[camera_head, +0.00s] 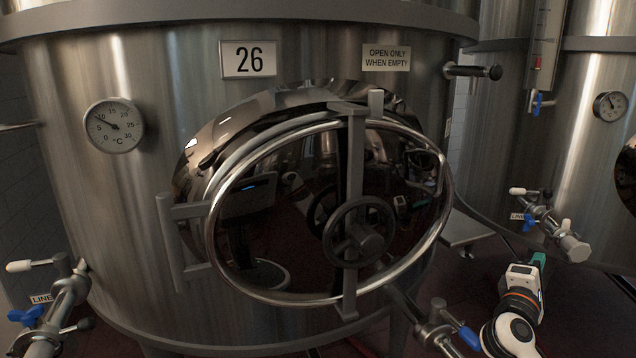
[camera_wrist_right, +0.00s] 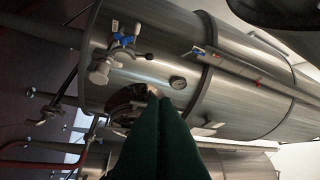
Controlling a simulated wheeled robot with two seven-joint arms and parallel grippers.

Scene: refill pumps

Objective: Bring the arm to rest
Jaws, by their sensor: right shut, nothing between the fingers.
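My right arm comes in at the lower right of the head view. Its wrist is white with an orange ring, and the gripper (camera_head: 538,259) has green fingers pointing up and away. In the right wrist view the green fingers (camera_wrist_right: 160,102) lie together, shut and empty. The gripper is beside the steel tank (camera_head: 130,220) marked 26, to the right of its oval door (camera_head: 212,240), and seems apart from it. My left arm and gripper are out of view.
The tank's door has a dark handwheel (camera_head: 358,238). Valves with blue handles stand at lower left (camera_head: 28,316), bottom right (camera_head: 470,338) and on the right tank (camera_head: 528,222). In the wrist view a tank with a gauge (camera_wrist_right: 178,82) lies beyond the fingers.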

